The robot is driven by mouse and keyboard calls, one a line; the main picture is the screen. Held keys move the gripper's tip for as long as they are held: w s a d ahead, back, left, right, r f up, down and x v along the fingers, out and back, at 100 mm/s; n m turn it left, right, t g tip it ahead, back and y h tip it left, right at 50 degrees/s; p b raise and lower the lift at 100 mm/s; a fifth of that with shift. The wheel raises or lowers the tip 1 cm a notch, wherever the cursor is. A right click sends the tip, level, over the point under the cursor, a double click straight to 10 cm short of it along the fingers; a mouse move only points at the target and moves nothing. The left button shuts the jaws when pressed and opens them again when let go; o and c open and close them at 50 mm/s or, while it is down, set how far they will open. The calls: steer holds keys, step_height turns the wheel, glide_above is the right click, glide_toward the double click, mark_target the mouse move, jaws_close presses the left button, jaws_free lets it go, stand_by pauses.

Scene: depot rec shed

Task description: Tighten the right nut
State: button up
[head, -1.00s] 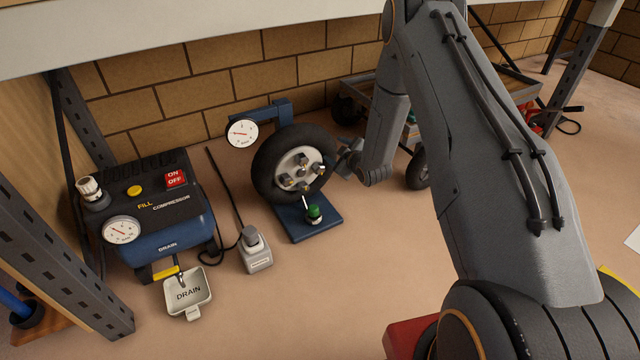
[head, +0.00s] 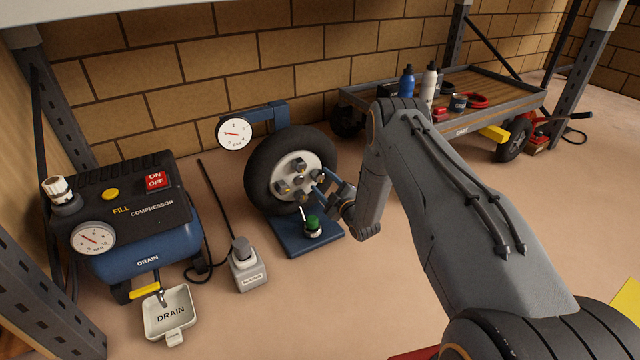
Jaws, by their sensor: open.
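The wheel (head: 256,180) is a black tyre with a pale hub, upright on a blue stand (head: 290,240) with a dial gauge (head: 235,133). Several grey nuts sit on the hub: a top nut (head: 300,164), a left nut (head: 282,187) and a right nut (head: 316,174) among them. My gripper (head: 325,188) is open, at the right side of the hub, with its fingertips close to the right nut. I cannot tell whether they touch it or are around it. The gripper partly covers the hub's lower right.
The compressor (head: 145,210) and drain tray (head: 169,315) are at left. A grey bottle-like unit (head: 246,268) stands between. A loaded cart (head: 470,125) is behind at right.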

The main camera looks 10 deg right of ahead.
steer(key=shift+b+x, duration=0.3)
steer(key=shift+x, duration=0.7)
steer(key=c, duration=1)
steer(key=shift+c, duration=0.2)
